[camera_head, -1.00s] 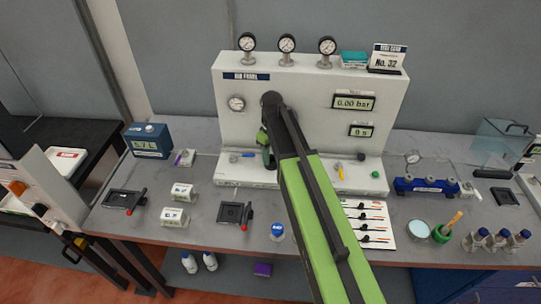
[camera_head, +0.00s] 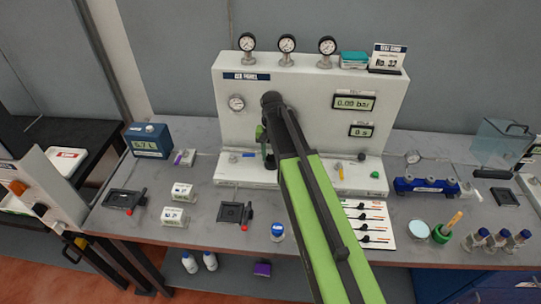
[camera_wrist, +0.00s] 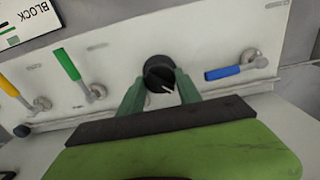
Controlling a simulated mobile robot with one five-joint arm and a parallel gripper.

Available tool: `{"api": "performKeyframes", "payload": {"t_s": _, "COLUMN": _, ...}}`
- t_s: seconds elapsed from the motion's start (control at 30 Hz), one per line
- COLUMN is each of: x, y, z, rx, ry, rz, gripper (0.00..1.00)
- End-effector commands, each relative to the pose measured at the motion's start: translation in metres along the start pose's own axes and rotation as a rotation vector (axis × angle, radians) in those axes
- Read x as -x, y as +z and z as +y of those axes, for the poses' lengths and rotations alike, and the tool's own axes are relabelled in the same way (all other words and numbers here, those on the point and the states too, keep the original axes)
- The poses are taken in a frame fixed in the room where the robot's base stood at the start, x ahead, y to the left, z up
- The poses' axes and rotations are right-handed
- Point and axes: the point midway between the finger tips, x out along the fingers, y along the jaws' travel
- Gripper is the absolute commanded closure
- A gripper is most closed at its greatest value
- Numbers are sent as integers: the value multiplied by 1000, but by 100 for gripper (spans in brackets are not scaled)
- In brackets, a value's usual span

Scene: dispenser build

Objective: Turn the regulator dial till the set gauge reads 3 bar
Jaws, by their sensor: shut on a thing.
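The black round regulator dial (camera_wrist: 159,72) with a pale pointer mark sits on the white panel ledge in the wrist view. My gripper (camera_wrist: 160,88) has its two green fingers on either side of the dial, shut on it. In the head view my gripper (camera_head: 264,148) is at the panel's lower left, and my arm hides the dial. A round gauge (camera_head: 237,103) is on the panel's left face. Its needle is too small to read. A display (camera_head: 354,102) on the right appears to read 0.00 bar.
A blue-handled valve (camera_wrist: 230,72) is beside the dial; green (camera_wrist: 68,65) and yellow (camera_wrist: 10,87) handles are on its other side. Three gauges (camera_head: 287,44) stand on the panel top. A small timer display (camera_head: 361,131) is below the bar display.

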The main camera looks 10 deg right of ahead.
Motion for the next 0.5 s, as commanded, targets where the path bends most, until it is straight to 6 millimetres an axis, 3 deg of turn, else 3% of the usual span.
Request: {"api": "performKeyframes", "payload": {"t_s": 0.5, "x": 0, "y": 0, "z": 0, "rx": -189, "ry": -2, "rz": 0, "gripper": 100}}
